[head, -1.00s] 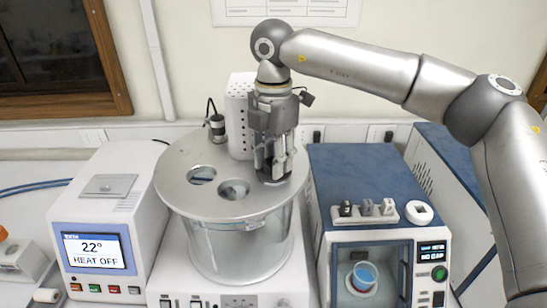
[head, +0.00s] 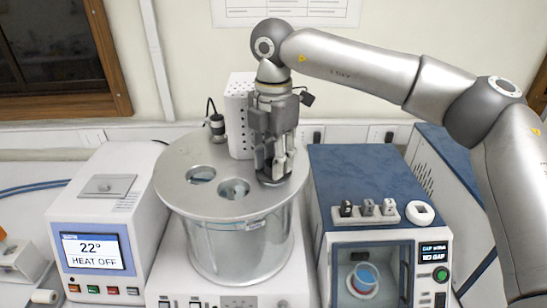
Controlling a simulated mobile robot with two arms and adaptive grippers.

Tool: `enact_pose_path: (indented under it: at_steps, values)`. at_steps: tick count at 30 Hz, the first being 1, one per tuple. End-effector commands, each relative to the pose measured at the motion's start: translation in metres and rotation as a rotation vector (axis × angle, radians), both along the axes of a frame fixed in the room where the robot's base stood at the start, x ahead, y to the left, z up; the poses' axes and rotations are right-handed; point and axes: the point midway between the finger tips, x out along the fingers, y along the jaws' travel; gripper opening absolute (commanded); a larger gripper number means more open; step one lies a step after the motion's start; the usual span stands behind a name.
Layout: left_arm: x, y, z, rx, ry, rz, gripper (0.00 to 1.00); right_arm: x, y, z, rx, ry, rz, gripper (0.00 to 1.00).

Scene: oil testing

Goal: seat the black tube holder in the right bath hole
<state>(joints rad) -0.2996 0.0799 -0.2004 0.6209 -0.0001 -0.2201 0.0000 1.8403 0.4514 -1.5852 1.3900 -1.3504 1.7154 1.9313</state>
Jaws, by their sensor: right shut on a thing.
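The glass bath (head: 240,250) has a round metal lid (head: 190,150). Two open holes show in it, one at the left (head: 201,174) and one at the front middle (head: 234,189). My right gripper (head: 274,166) points down over the right part of the lid. It is shut on the black tube holder (head: 266,172), a small dark piece mostly hidden by the fingers. The holder's lower end is at or just above the lid's surface; I cannot tell whether it is seated. The right hole is hidden beneath gripper and holder. My left gripper is not in view.
A white perforated column (head: 239,115) and a stirrer motor (head: 217,127) stand behind the lid. A blue-topped tester (head: 360,170) with a small rack (head: 358,218) is at the right. A controller reading 22° (head: 93,252) is at the left.

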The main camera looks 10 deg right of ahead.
Motion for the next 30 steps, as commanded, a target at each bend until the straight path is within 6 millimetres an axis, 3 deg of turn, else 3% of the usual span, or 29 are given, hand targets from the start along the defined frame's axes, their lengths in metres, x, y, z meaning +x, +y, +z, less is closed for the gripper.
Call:
enact_pose_path:
  at_steps: [13, 14, 16, 25, 30]
  values:
    - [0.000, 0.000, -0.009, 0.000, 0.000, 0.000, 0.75, 0.000, 0.000, -0.010, 0.000, 0.000, 0.000, 0.10]
    - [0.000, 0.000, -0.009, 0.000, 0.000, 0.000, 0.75, 0.000, 0.000, -0.009, 0.000, 0.000, 0.000, 0.36]
    - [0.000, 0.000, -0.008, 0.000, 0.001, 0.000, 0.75, 0.000, 0.000, -0.009, 0.000, 0.000, 0.000, 0.42]
    - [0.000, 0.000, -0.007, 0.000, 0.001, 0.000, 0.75, 0.000, 0.000, -0.008, 0.000, 0.000, 0.000, 0.42]
    - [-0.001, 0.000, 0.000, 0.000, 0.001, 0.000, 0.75, 0.000, 0.000, 0.005, 0.001, -0.001, 0.000, 0.42]
